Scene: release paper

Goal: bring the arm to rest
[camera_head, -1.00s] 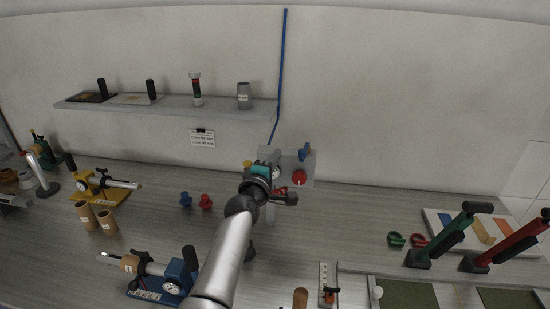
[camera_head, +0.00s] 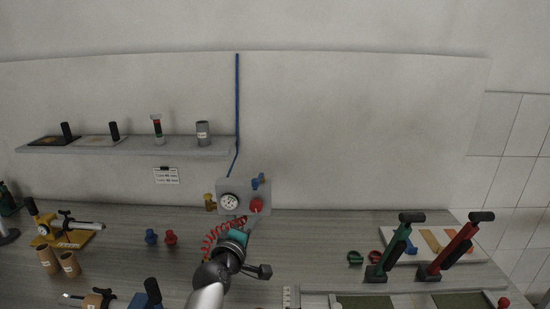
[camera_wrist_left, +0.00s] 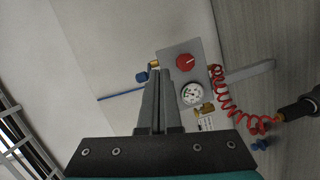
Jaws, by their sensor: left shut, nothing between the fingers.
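My left gripper (camera_head: 243,224) is in the head view, its arm coming in from the bottom. Its teal part shows just below the grey wall panel with a round gauge (camera_head: 230,201) and a red knob (camera_head: 256,204). In the left wrist view my left gripper's two dark fingers (camera_wrist_left: 159,72) are together with nothing between them. They point toward the panel (camera_wrist_left: 180,55), overlapping it in the picture; I see no clear contact. A red coiled hose (camera_head: 212,240) shows beside the gripper in the head view. My right gripper is not in view.
Blue (camera_head: 151,237) and red (camera_head: 170,238) small pieces stand left of the arm. A yellow tool (camera_head: 66,236) and cardboard tubes (camera_head: 47,260) are farther left. Green-handled (camera_head: 394,252) and red-handled (camera_head: 452,248) tools stand at right. The bench between the arm and them is largely clear.

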